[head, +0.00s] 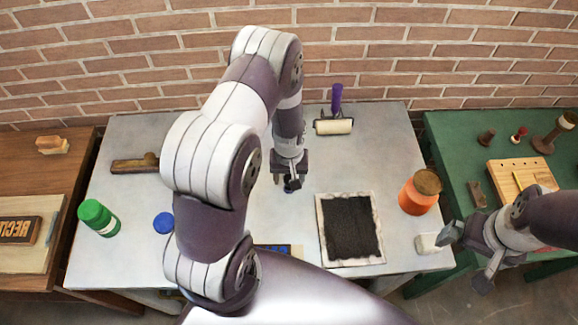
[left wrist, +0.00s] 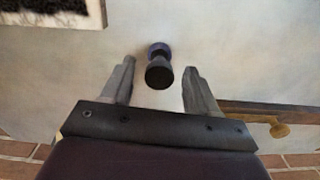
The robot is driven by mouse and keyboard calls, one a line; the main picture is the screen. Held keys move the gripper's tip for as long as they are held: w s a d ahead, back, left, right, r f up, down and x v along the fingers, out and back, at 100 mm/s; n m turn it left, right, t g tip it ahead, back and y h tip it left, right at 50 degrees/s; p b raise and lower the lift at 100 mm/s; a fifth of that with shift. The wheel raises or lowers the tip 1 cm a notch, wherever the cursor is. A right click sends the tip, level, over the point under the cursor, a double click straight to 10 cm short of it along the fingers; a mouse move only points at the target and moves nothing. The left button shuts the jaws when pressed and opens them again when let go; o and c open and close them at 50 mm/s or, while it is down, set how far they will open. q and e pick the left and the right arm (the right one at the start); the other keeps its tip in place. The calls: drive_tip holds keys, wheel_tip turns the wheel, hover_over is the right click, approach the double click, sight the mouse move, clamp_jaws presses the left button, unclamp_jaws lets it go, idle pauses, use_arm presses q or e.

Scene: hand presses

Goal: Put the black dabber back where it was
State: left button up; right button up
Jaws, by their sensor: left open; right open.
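The black dabber (left wrist: 159,70) shows in the left wrist view as a dark round knob with a bluish-purple part beyond it. It lies in the gap just past my left fingertips (left wrist: 160,62), with space on both sides. In the head view the dabber (head: 291,186) is a small dark shape right below my left gripper (head: 290,177), over the middle of the grey table, partly hidden. My left gripper is open. I cannot tell whether the dabber touches the table. My right gripper (head: 464,260) is open and empty at the table's right front edge.
On the grey table (head: 130,225) are a black ink slab (head: 351,228), a purple-handled roller (head: 335,118), an orange jar (head: 419,193), a white block (head: 427,244), a green bottle (head: 98,217), a blue lid (head: 163,223) and a wooden tool (head: 133,165). A green table (head: 455,145) stands right.

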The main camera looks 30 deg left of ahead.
use_arm(q)
wheel_tip(320, 180, up, 11)
drive_tip(key=d+m+b, duration=0.1)
drive_tip(key=s+d+r+m+t, duration=0.1)
drive_tip(key=s+d+r+m, duration=0.3)
drive_tip(key=s+r, duration=0.4)
drive_tip(key=shift+s+d+m+b, duration=0.2)
drive_tip(key=shift+s+m+b, duration=0.1)
drive_tip(key=shift+s+b, duration=0.2)
